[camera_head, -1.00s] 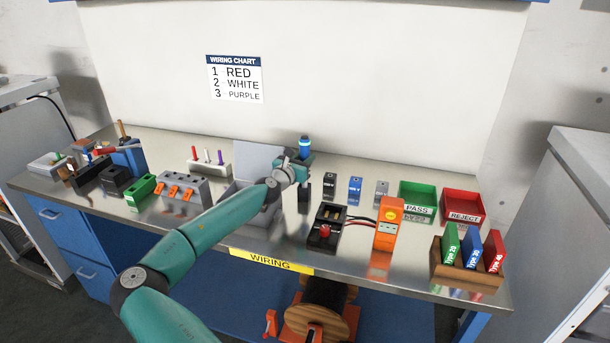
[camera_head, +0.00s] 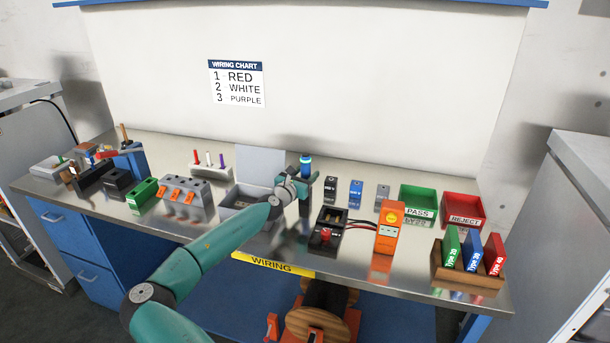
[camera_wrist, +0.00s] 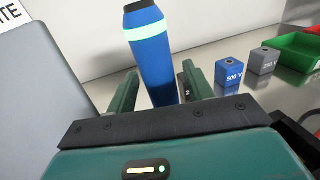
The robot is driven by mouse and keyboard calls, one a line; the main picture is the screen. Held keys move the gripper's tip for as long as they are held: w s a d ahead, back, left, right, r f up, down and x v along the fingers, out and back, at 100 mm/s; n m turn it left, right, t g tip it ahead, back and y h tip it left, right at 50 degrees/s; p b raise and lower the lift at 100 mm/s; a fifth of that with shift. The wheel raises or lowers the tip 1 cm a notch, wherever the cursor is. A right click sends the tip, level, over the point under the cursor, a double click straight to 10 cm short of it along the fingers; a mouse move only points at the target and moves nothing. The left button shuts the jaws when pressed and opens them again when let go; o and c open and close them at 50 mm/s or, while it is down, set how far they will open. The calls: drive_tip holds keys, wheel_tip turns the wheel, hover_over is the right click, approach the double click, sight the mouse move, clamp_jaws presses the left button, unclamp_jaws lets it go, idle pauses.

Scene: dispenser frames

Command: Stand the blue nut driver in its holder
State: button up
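The blue nut driver (camera_head: 305,164) stands upright at the back middle of the bench, its blue handle carrying a pale green band. In the wrist view, the handle (camera_wrist: 155,60) rises between the fingers, with a gap at its left and a narrow one at its right. My gripper (camera_head: 308,187) is open around or just in front of the handle, lower than the handle's top. A dark upright post (camera_head: 304,208), perhaps the holder, shows below it. The driver's lower end is hidden, so I cannot see how it sits in the holder.
A grey box with a raised lid (camera_head: 262,165) stands close left of my gripper. Small black (camera_head: 330,190), blue (camera_head: 356,192) and grey (camera_head: 382,196) blocks stand to the right. A black terminal unit (camera_head: 327,230) and orange meter (camera_head: 390,228) are in front right.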

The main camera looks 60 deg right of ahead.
drive_tip(key=shift+a+r, duration=0.15)
drive_tip(key=a, duration=1.1)
drive_tip(key=shift+w+a, duration=0.35)
